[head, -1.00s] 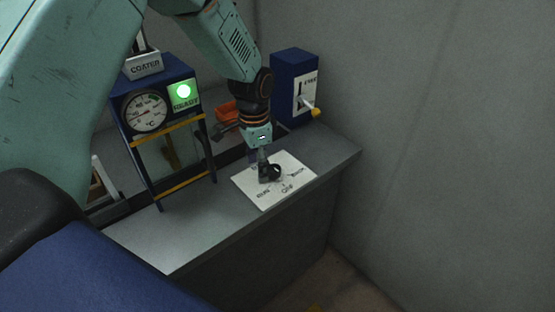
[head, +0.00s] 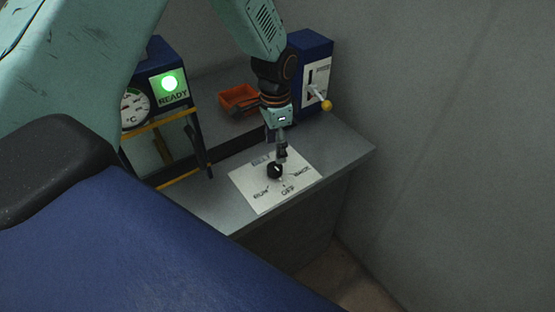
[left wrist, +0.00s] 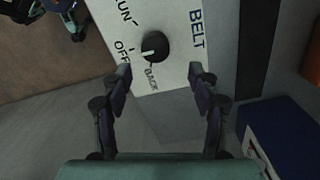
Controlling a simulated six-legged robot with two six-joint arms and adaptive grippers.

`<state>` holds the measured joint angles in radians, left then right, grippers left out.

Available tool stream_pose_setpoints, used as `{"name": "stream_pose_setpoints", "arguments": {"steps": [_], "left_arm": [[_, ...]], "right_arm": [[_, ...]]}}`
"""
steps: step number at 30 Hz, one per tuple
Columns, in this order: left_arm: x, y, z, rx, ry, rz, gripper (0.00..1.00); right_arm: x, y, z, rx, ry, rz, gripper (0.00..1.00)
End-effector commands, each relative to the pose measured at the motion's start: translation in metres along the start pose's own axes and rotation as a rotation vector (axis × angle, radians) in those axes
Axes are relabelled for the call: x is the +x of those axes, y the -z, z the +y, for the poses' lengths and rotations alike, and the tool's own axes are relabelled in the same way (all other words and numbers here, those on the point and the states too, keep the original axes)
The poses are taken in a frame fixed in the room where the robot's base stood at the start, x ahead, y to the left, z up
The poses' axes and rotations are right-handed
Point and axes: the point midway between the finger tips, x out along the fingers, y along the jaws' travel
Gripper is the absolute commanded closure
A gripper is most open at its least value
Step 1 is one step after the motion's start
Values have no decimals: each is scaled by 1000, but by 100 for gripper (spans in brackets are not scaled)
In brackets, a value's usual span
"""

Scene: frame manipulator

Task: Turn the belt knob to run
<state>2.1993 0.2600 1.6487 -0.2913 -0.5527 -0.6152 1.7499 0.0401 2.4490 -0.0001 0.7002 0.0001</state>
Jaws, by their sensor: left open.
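The black belt knob (head: 275,171) sits on a white panel (head: 262,196) marked BELT, RUN, OFF and BACK on the bench top. In the left wrist view the knob (left wrist: 156,45) carries a white pointer line, directed roughly at the OFF mark. My left gripper (head: 282,155) hangs just behind and right of the knob in the head view. In the left wrist view its two fingers (left wrist: 159,72) are spread wide and empty, with the knob beyond the tips, not between them. My right gripper does not show.
A dark blue box with a yellow-tipped lever (head: 326,104) stands behind the panel. An orange tray (head: 238,98) lies behind left. A frame with a gauge and a green READY light (head: 169,84) stands at left. Bare bench (head: 345,150) lies to the right.

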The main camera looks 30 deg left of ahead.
Motion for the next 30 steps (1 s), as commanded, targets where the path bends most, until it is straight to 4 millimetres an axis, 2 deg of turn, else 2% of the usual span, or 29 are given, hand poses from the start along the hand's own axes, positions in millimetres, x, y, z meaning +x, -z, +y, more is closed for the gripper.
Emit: {"name": "stream_pose_setpoints", "arguments": {"steps": [6,12,24,30], "left_arm": [[36,-3,2,1,-3,-4,39],[59,-2,0,1,-1,-2,39],[66,1,-2,1,0,-1,40],[66,1,-2,1,0,-1,57]], "right_arm": [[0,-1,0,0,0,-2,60],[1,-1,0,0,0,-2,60],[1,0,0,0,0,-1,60],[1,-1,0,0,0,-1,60]]}}
